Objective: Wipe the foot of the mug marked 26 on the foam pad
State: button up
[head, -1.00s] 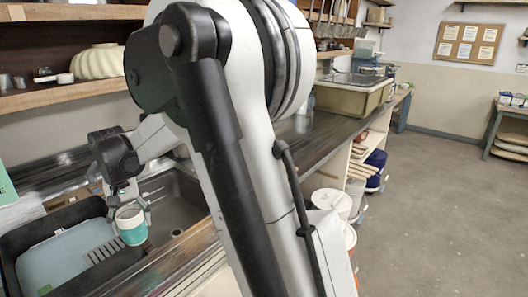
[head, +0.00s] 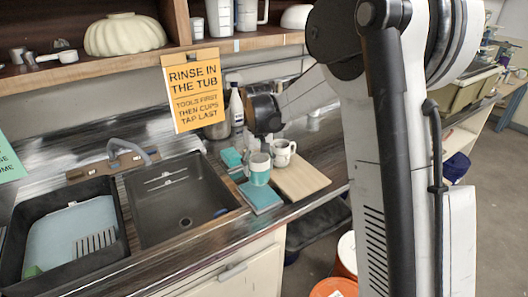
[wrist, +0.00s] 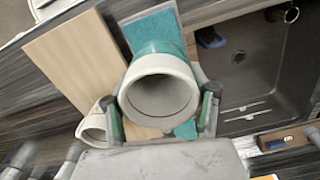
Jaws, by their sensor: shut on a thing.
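My gripper (head: 262,150) is shut on a teal-and-white mug (head: 258,170), held upright. In the wrist view my gripper (wrist: 162,108) has a finger on each side of the mug (wrist: 160,72), whose open rim faces the camera. No 26 can be read on it. A flat teal foam pad (head: 260,199) lies on the counter at the mug's base; it also shows behind the mug in the wrist view (wrist: 150,28). The mug's foot is at or just above the pad's far end; I cannot tell if they touch.
A white mug (head: 283,155) stands close right of the held mug, by a wooden board (head: 305,182). A teal block (head: 231,157) and a bottle (head: 236,105) are behind. The sink (head: 165,225) and a black tub (head: 118,215) with a pale blue tray (head: 62,240) lie left.

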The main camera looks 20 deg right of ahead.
aim_at(264, 183)
jog(key=shift+w+d+r+n+p, duration=0.2)
jog(key=shift+w+r+n+p, duration=0.15)
jog(key=shift+n+p, duration=0.15)
jog(key=shift+w+a+f+n+p, duration=0.2)
jog(key=shift+f+n+p, duration=0.1)
jog(key=shift+n+p, duration=0.3)
jog(key=shift+f+b, duration=0.9)
jog(key=shift+f, duration=1.55)
jog(key=shift+f+b, duration=0.55)
jog(key=shift+f, duration=0.05)
jog(key=shift+s+d, duration=0.1)
jog(key=shift+s, duration=0.05)
